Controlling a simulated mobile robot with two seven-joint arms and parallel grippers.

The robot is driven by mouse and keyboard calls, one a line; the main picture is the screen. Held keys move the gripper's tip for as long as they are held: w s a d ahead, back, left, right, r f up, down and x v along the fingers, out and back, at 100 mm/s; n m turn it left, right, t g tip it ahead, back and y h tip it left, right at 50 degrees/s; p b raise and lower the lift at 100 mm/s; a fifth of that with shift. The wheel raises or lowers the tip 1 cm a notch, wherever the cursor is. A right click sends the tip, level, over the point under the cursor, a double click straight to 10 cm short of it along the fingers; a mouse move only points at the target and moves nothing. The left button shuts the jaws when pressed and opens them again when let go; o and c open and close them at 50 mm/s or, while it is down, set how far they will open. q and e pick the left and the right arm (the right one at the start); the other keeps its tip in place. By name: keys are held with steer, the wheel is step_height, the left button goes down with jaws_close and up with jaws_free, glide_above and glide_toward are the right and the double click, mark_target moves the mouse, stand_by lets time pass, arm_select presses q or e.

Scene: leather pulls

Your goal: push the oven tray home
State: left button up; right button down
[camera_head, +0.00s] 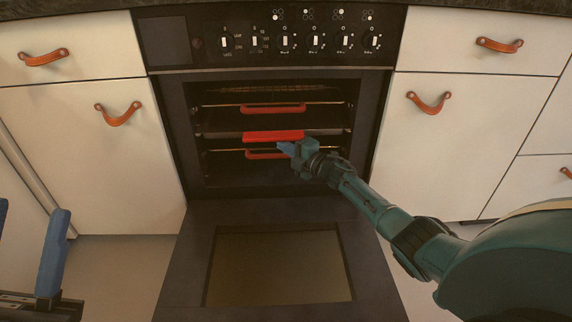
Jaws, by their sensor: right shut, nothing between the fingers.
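The oven (180,130) stands open in the middle, with racks inside. A dark tray (228,123) with a bright red front handle (268,136) sits at middle height. Its handle looks nearer to me than the others; how far the tray sticks out is hard to tell. My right gripper (283,148) is shut and empty, its blue fingertips just below the right part of the bright handle. I cannot tell whether they touch. My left gripper (28,235) is at the lower left edge, partly cut off, its blue fingers wide apart, far from the oven.
The oven door (195,265) is folded down in front. Two more red handles show inside, one above (272,109) and one below (258,155) the bright one. White cabinets with leather pulls flank the oven. A control panel (270,42) with several knobs is above.

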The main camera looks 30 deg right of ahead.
steer(key=shift+w+d+r, duration=0.1)
steer(key=shift+w+d, duration=0.1)
steer(key=shift+w, duration=0.35)
steer(key=shift+w+d+r, duration=0.1)
steer(key=shift+w+d, duration=0.1)
steer(key=shift+w, duration=0.3)
steer(key=shift+s+f, duration=0.1)
